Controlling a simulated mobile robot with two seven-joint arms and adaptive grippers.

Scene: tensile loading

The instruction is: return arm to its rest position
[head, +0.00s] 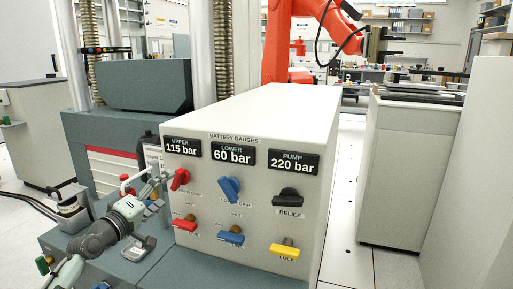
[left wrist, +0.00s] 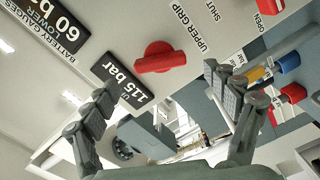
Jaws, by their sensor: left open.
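My left arm reaches in from the lower left in the head view. Its gripper (head: 153,182) is at the left edge of the valve panel (head: 250,208), close to the red upper-grip knob (head: 180,179). In the left wrist view the gripper (left wrist: 165,82) is open, fingers spread and nothing between them. The red knob (left wrist: 160,57) stands on the panel just beyond the fingertips; I see no contact. The displays read upper 115 bar (head: 182,147), lower 60 bar (head: 234,155) and pump 220 bar (head: 293,162). My right gripper is in neither view.
The panel also carries a blue knob (head: 229,189), a black relief knob (head: 288,196), and red (head: 185,224), blue (head: 231,236) and yellow (head: 285,250) levers below. A grey machine (head: 146,86) stands behind left. Floor (head: 345,215) is clear right of the panel.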

